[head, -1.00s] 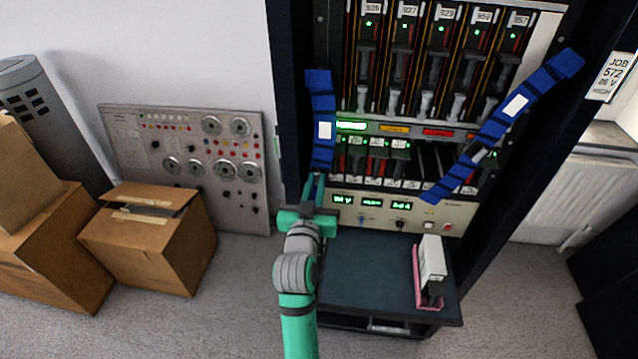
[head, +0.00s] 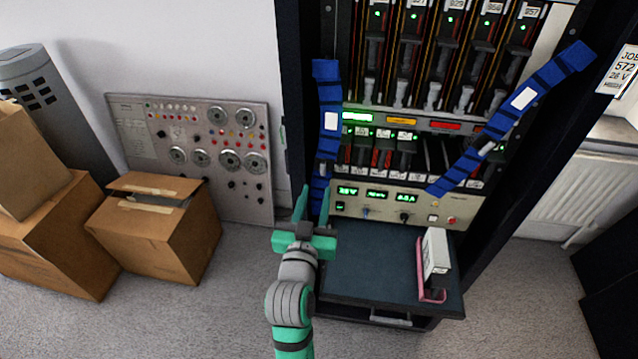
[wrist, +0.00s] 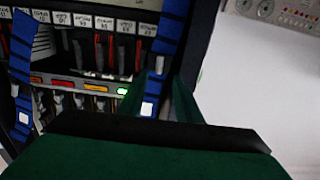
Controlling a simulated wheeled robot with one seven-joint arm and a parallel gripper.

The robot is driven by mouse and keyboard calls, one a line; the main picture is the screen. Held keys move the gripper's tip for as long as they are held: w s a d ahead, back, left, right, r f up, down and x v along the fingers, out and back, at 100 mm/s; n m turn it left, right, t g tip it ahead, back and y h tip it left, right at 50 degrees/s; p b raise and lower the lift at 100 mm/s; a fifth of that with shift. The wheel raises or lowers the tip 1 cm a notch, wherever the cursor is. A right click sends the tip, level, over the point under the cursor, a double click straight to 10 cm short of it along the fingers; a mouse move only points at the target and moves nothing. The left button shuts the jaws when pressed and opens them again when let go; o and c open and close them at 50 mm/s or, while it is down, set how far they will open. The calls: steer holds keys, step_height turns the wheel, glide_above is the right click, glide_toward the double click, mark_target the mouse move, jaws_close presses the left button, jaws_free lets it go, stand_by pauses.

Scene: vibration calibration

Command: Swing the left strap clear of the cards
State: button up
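The left strap (head: 329,95) is blue with a white label and hangs nearly upright along the left edge of the card rack. Its lower part bends slightly left and runs down toward my gripper (head: 313,205). The gripper's two green fingers are spread apart, with the strap's lower end behind or between them; I cannot tell which. In the wrist view the strap (wrist: 170,35) passes down by my fingers (wrist: 165,95). The lower cards (head: 385,152) stand just right of the strap. The right strap (head: 510,112) runs diagonally across the rack's right side.
A dark shelf (head: 370,265) below the rack holds a white module in a pink holder (head: 434,260). Left stand a grey dial panel (head: 200,155) and cardboard boxes (head: 155,225). Floor between boxes and rack is clear.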

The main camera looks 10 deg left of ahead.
steer(key=s, duration=0.3)
steer(key=shift+a, duration=0.1)
steer(key=shift+c, duration=0.7)
